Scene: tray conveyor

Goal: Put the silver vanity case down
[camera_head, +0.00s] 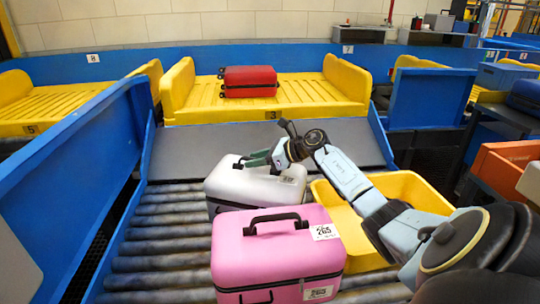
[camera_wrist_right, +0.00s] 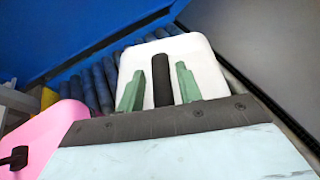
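The silver vanity case (camera_head: 228,188) stands upright on the conveyor rollers, behind the pink case. Its top shows pale in the right wrist view (camera_wrist_right: 205,68), with its dark handle (camera_wrist_right: 163,82) in the middle. My right gripper (camera_head: 258,159) is at the handle, coming from the right. In the right wrist view its two green fingers (camera_wrist_right: 160,88) stand on either side of the handle, with pale case top showing between finger and handle, so it looks open. My left gripper is not in view.
A pink case (camera_head: 275,250) stands close in front on the rollers (camera_head: 165,235), also in the right wrist view (camera_wrist_right: 55,128). A yellow tray (camera_head: 408,187) lies to the right. A red case (camera_head: 249,80) sits on a yellow chute (camera_head: 310,95). A blue wall (camera_head: 75,190) bounds the left.

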